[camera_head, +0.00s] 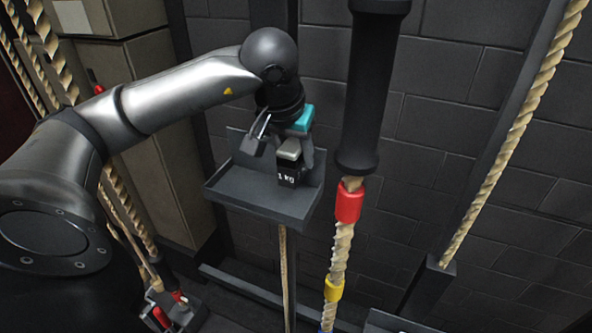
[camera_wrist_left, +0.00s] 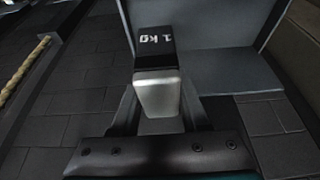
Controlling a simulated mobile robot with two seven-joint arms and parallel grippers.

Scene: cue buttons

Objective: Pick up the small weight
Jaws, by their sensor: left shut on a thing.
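The small weight (camera_head: 287,172) is a black block marked "1 KG" with a light grey top. It is at the dark grey tray (camera_head: 262,205) on the wall post in the head view. My left gripper (camera_head: 289,150) is above the tray, shut on the weight's grey top part. In the left wrist view the weight (camera_wrist_left: 156,75) stands between the fingers, with its black marked part beyond the grey part. I cannot tell whether its base touches the tray. My right gripper is not in view.
A thick rope with a black sleeve (camera_head: 368,90) and a red band (camera_head: 349,202) hangs just right of the tray. Another rope (camera_head: 500,160) runs at the far right. Beige boxes (camera_head: 150,120) stand at the left, behind my left arm. A dark brick wall is behind the tray.

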